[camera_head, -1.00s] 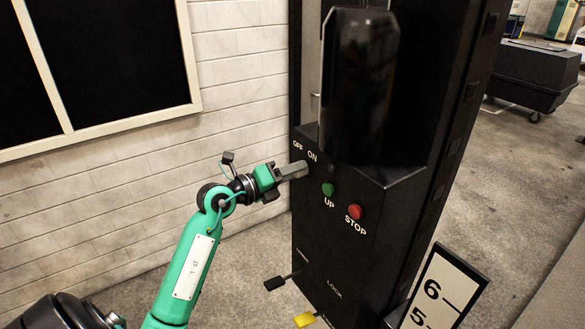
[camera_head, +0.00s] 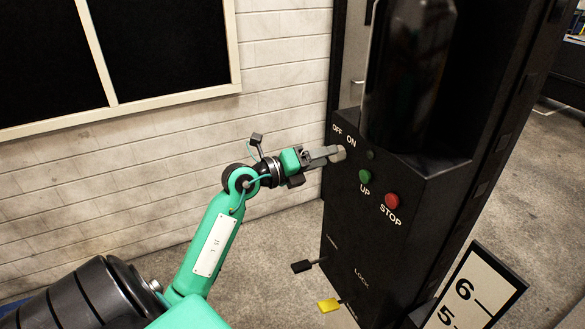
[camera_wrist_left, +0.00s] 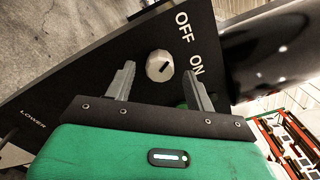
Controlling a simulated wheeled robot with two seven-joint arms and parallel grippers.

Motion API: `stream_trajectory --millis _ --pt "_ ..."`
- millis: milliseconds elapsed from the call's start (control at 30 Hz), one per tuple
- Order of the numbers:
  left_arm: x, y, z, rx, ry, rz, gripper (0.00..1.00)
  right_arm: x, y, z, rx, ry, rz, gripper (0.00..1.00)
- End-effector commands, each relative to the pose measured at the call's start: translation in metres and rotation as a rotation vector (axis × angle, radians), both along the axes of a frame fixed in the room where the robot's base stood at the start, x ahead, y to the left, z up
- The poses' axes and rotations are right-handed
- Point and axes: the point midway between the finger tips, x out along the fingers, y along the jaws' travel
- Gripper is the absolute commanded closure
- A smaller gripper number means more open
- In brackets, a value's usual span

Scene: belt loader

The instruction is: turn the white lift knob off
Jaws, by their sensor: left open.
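My right gripper is not in view.
A green UP button (camera_head: 365,176) and a red STOP button (camera_head: 392,201) sit right of the knob. A black lever (camera_head: 302,267) and a yellow lever (camera_head: 328,305) stick out lower down. A numbered board (camera_head: 472,295) stands at lower right. A brick wall (camera_head: 285,70) is behind my arm.

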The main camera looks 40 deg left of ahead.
Motion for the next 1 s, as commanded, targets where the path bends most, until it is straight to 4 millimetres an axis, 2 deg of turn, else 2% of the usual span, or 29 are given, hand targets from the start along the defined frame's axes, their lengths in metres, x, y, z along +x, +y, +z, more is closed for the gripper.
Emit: stream_trajectory --millis 33,100,400,633,1000 --pt "-0.011 0.005 -0.006 0.004 0.001 0.002 0.45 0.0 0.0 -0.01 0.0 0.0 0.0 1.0" --pt "-0.027 0.011 -0.007 0.004 0.002 0.001 0.45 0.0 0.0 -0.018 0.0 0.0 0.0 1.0" --pt "-0.084 0.034 -0.005 0.002 0.002 0.0 0.45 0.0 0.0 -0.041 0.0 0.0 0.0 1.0" --pt "-0.102 0.042 -0.002 -0.001 0.001 0.001 0.45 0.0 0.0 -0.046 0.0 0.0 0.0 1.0" --pt "-0.105 0.043 -0.001 -0.001 0.001 -0.001 0.45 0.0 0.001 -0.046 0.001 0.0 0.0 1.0"
